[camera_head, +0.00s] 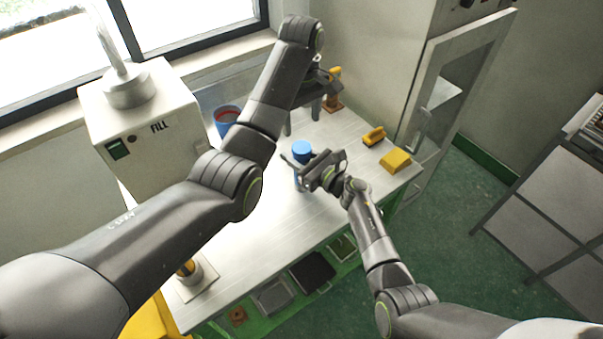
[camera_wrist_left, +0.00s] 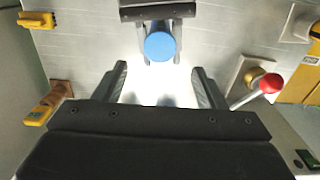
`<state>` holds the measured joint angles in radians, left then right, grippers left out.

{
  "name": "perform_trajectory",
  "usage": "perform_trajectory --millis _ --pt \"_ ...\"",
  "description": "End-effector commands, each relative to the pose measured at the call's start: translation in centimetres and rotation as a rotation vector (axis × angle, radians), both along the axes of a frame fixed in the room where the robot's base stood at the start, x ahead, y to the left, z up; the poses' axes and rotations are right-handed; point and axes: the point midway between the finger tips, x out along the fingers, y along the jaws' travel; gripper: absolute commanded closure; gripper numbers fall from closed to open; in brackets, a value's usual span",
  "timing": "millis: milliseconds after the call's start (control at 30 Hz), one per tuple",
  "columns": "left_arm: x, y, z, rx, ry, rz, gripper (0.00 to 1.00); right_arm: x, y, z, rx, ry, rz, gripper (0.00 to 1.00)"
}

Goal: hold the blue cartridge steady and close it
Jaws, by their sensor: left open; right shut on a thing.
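The blue cartridge (camera_head: 302,148) stands upright on the bench, its round blue top showing and a paler body partly visible below. My right gripper (camera_head: 303,173) is shut on it from the near side. In the left wrist view the blue top (camera_wrist_left: 160,44) sits between the right gripper's fingers (camera_wrist_left: 161,55). My left gripper (camera_head: 302,118) is open and empty, higher and farther back than the cartridge. Its two fingers show apart in the left wrist view (camera_wrist_left: 160,80), with the cartridge beyond them. Whether the blue top is fully seated cannot be told.
A white FILL machine (camera_head: 145,130) stands at the left, with a blue cup (camera_head: 226,122) red inside beside it. Yellow pieces (camera_head: 395,160) lie at the bench's right end. A red-knobbed lever (camera_wrist_left: 269,83) shows in the left wrist view. The bench front is mostly clear.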

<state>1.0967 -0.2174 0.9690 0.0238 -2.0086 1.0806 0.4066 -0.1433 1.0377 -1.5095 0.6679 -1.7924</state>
Motion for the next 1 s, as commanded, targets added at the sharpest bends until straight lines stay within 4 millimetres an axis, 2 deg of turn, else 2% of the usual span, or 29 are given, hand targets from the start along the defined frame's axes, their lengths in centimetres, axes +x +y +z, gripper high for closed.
perform_trajectory --millis 400,800,1000 --pt "0.0 0.0 0.0 0.001 0.001 0.342 0.36 0.0 0.0 0.0 -0.001 0.001 0.0 1.0" --pt "0.0 0.0 -0.1 0.001 0.001 0.365 0.36 0.0 0.0 -0.1 -0.001 0.001 -0.001 1.0" --pt "0.0 0.0 -2.0 0.002 0.004 0.364 0.36 0.0 0.0 -0.1 -0.001 0.001 -0.001 1.0"
